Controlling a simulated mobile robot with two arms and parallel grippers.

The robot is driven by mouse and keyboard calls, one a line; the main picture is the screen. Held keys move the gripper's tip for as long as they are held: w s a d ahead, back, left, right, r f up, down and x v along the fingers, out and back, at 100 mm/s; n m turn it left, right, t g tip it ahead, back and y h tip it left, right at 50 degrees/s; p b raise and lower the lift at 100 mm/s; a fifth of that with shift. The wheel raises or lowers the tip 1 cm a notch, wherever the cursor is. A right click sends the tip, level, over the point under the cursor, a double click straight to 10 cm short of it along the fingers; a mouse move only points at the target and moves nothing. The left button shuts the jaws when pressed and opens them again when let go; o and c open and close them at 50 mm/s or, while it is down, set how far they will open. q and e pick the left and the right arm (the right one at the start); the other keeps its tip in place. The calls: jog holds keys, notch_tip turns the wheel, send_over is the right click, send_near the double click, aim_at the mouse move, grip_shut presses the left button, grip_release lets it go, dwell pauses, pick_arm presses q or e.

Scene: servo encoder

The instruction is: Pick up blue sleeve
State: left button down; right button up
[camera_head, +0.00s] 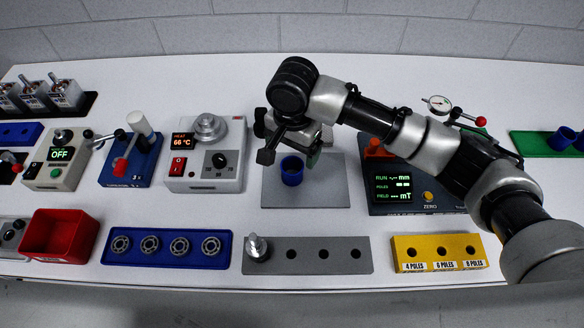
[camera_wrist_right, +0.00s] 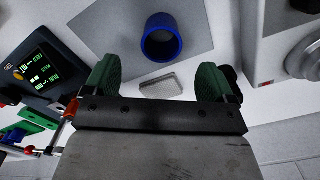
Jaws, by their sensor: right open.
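A blue sleeve (camera_head: 292,179), a short open ring, stands upright on the grey mat (camera_head: 325,190) in the middle of the table. My right gripper (camera_head: 290,157) is open and empty just behind and above it in the head view. In the right wrist view the sleeve (camera_wrist_right: 160,24) lies beyond the gap between the two green finger pads (camera_wrist_right: 158,78), apart from both. More blue sleeves (camera_head: 563,139) stand on a green tray (camera_head: 533,145) at the far right. My left gripper is in neither view.
Behind the mat are devices partly hidden by my right arm. A heater box (camera_head: 207,160) stands left of the mat, a meter box (camera_head: 400,185) right. In front are a blue bearing tray (camera_head: 165,260), a grey holed block (camera_head: 307,266) and a yellow block (camera_head: 438,266).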

aim_at(292, 171)
jog(key=f, duration=0.2)
jog(key=shift+s+f, duration=0.3)
jog(key=shift+f, duration=0.1)
jog(key=shift+w+a+f+p, duration=0.15)
jog(key=shift+f+p, duration=0.2)
jog(key=shift+f, duration=1.05)
jog(key=shift+w+f+p, duration=0.1)
jog(key=shift+f+p, duration=0.2)
jog(key=shift+f, duration=1.05)
jog(key=c, duration=1)
jog(key=shift+r, duration=0.1)
